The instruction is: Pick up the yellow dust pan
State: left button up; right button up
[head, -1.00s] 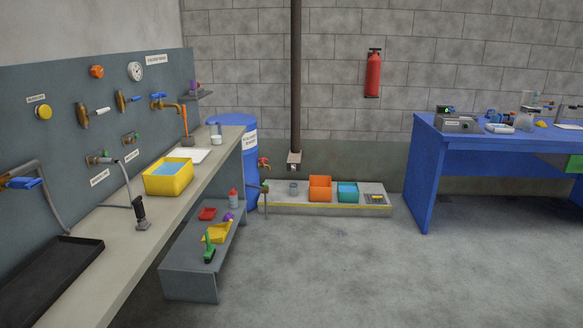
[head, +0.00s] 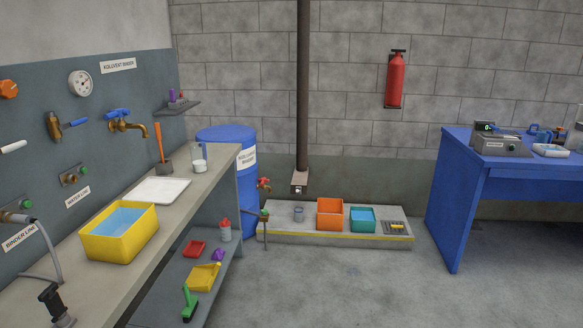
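The yellow dust pan (head: 204,277) lies on the low grey shelf (head: 222,262) below the long counter at the left. A green brush (head: 189,303) lies just in front of it. A small purple item (head: 218,254) is right behind the pan, and a red scoop-like item (head: 194,248) lies farther back to the left. Neither of my grippers shows in the head view.
The counter (head: 175,212) overhangs the shelf's left side and carries a yellow tub (head: 121,232) and a white tray (head: 160,190). A red-capped bottle (head: 225,230) stands at the shelf's back. A blue barrel (head: 240,165) and a low platform (head: 285,228) stand beyond. Floor (head: 330,285) right of the shelf is clear.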

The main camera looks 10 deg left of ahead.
aim_at(202, 278)
jog(key=i+u, duration=0.1)
jog(key=i, duration=0.6)
jog(key=i+l+u, duration=0.1)
jog(key=i, duration=0.55)
jog(key=i+u, duration=0.4)
jog(key=i+l+u, duration=0.25)
jog(key=u, duration=0.15)
jog(key=i+l+u, duration=0.8)
